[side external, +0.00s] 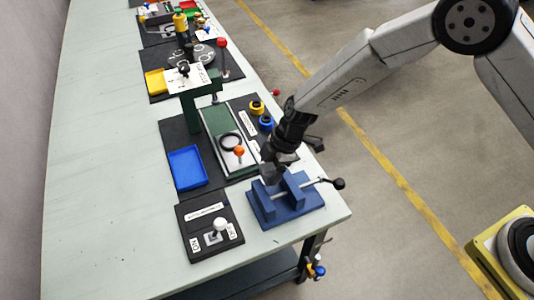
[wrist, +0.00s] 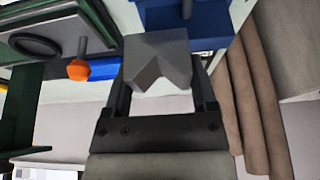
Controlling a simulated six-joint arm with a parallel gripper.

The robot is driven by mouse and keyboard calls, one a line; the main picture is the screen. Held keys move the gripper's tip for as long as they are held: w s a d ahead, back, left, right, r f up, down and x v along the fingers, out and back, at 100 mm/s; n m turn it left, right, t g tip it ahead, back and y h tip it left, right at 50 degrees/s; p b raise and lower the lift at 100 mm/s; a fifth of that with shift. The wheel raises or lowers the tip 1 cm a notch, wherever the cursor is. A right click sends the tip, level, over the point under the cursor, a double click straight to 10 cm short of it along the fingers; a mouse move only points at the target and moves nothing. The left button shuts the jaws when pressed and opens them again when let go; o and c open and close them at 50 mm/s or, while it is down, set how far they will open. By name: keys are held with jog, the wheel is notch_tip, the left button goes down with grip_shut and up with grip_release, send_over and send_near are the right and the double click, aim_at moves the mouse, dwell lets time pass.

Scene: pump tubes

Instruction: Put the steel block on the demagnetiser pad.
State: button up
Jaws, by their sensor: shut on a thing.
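The steel block (wrist: 157,55) is grey with a V-shaped notch and sits between the two dark fingers of my gripper (wrist: 163,90) in the wrist view. My gripper (side external: 270,165) is shut on it. In the side view the block (side external: 271,174) is small and dark, at the jaws of the blue vise (side external: 285,201); I cannot tell whether it touches them. A black plate (side external: 203,243) with a white-knobbed lever and small labels lies left of the vise. It may be the demagnetiser, but its lettering is too small to read.
The vise handle (side external: 338,184) sticks out past the table edge. The left of the table (side external: 110,170) is clear.

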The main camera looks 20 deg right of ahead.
jog(key=shift+a+r, duration=0.1)
jog(key=shift+r, duration=0.05)
jog(key=s+a+r, duration=0.6)
jog(key=s+r, duration=0.1)
jog(key=s, duration=0.3)
jog(key=shift+s+a+r, duration=0.15)
jog(key=shift+s, duration=0.1)
send_over(216, 208)
jog(key=s, duration=0.1)
jog(key=f, duration=0.5)
jog(key=d+f, duration=0.1)
jog(key=f, duration=0.2)
jog(key=shift+s, duration=0.15)
jog(key=shift+w+a+f, duration=0.5)
jog(key=shift+w+f, duration=0.05)
jog(key=shift+f, duration=0.2)
